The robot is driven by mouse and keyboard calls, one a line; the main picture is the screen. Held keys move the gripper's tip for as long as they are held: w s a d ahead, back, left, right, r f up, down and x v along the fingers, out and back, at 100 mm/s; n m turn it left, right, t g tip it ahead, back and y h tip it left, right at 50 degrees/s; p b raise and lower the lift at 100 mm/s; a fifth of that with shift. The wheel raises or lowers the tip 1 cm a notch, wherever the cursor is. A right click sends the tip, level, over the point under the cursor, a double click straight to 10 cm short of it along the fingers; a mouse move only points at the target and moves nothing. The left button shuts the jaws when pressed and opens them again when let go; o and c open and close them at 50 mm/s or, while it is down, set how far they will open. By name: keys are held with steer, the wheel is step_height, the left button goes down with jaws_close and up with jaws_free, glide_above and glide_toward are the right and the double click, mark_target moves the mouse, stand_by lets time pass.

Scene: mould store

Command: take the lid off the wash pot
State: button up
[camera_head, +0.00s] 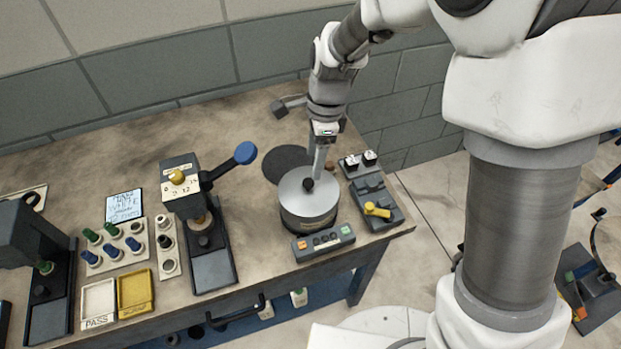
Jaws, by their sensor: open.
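The wash pot (309,222) is a round metal pot near the bench's right front. Its grey lid (291,194) is on top, with a small dark knob (308,185) at the centre. My gripper (317,174) points down just above and behind the knob. It is open, and nothing shows in it. Only one finger is clear from this side, so I cannot tell whether the fingers straddle the knob or stand beside it.
A dark round mat (284,163) lies bare behind the pot. A control box (324,242) with buttons stands in front. A yellow-handled device (377,207) is close on the right. A press with a blue-knobbed lever (213,262) stands to the left.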

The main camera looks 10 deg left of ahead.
mark_target(308, 182)
steer(key=shift+s+a+f+p, duration=0.1)
steer(key=shift+a+f, duration=0.1)
steer(key=shift+f, duration=0.85)
steer(key=shift+s+a+f+p, duration=0.1)
steer(key=shift+s+a+f, duration=0.05)
steer(key=shift+f, duration=0.95)
steer(key=shift+s+a+f+p, duration=0.1)
steer(key=shift+a+f, duration=0.1)
steer(key=shift+f, duration=0.85)
jaws_close()
